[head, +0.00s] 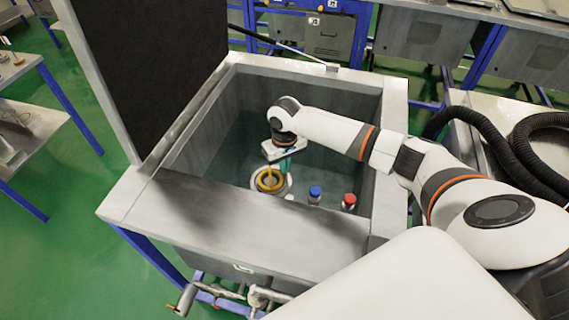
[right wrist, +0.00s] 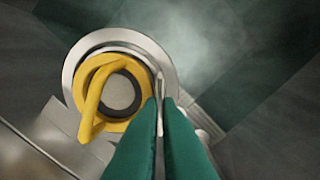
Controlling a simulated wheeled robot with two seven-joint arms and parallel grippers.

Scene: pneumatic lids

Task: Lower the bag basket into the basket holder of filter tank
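A round, light metal body with a yellow ring and looped yellow handle (head: 270,179) is inside the open grey tank; I take it to be the bag basket. In the right wrist view the yellow ring (right wrist: 88,110) sits inside a shiny metal rim (right wrist: 118,43). My right gripper (head: 287,163) reaches down into the tank beside the yellow ring. Its teal fingers (right wrist: 162,103) are close together on a thin metal strip at the rim's right side, seemingly part of the basket. The basket holder cannot be told apart from the basket here. My left gripper is out of view.
A blue-capped fitting (head: 315,194) and a red-capped fitting (head: 349,201) stand right of the basket, near the tank's front wall. The tank's broad rim (head: 250,218) surrounds the opening. A raised dark lid (head: 150,70) stands at the left. Black hoses (head: 490,130) lie at the right.

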